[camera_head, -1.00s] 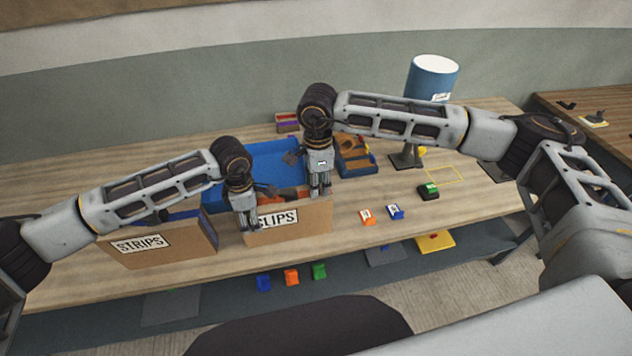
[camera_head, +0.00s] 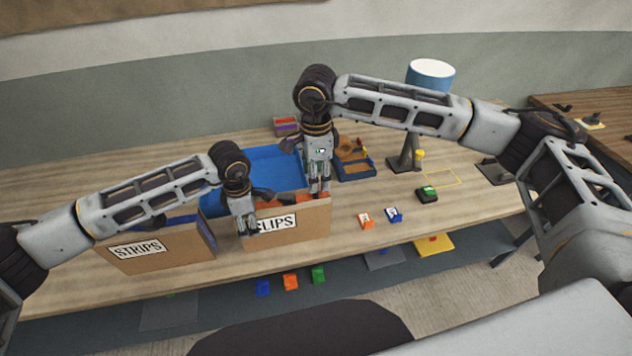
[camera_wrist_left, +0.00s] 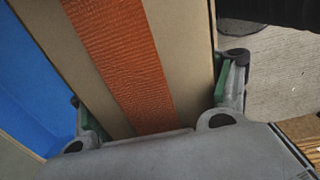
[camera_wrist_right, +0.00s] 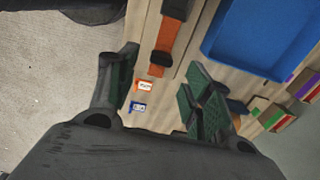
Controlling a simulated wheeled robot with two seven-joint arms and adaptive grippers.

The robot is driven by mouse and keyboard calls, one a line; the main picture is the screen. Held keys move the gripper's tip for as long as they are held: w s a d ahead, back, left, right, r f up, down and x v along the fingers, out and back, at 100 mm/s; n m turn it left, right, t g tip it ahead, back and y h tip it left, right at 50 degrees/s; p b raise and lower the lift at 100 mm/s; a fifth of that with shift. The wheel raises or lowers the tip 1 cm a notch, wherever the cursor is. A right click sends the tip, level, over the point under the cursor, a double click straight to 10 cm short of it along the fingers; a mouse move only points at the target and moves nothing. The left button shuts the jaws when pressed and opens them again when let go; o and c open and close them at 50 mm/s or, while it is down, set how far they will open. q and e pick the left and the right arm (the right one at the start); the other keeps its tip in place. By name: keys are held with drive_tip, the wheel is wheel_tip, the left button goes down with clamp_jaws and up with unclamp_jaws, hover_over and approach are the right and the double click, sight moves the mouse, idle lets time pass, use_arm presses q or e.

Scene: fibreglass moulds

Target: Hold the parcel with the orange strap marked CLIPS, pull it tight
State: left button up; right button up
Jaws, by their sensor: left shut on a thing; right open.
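The parcel marked CLIPS (camera_head: 314,222) is an upright cardboard box at the front of the table. The orange strap (camera_head: 281,198) runs along its top and also fills the middle of the left wrist view (camera_wrist_left: 120,55). My left gripper (camera_head: 246,229) is shut on the parcel's left end, with green pads at both sides of the cardboard. My right gripper (camera_head: 319,190) is open at the parcel's right end. In the right wrist view, a dark buckle (camera_wrist_right: 176,8) and the strap's orange tail (camera_wrist_right: 159,62) lie ahead of and between the open fingers (camera_wrist_right: 155,90).
A second cardboard parcel, marked STRIPS (camera_head: 180,246), stands to the left. A blue tray (camera_head: 270,165) lies behind the parcels. Small orange (camera_head: 366,221) and blue (camera_head: 393,215) blocks sit to the right. A lamp (camera_head: 430,75) stands farther back.

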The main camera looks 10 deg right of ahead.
use_arm(q)
drive_tip(key=shift+s+a+f, duration=0.1)
drive_tip(key=shift+s+f, duration=0.1)
drive_tip(key=shift+f, duration=0.2)
use_arm(e)
wheel_tip(320, 180, up, 7)
drive_tip(key=shift+r, duration=0.2)
use_arm(q)
drive_tip(key=o, duration=1.5)
drive_tip(key=shift+w, duration=0.1)
drive_tip(key=shift+o, duration=0.2)
drive_tip(key=shift+r, duration=0.1)
drive_tip(key=shift+w+r, duration=0.1)
drive_tip(key=shift+r, duration=0.1)
wheel_tip(320, 180, up, 12)
drive_tip(key=shift+f, duration=0.15)
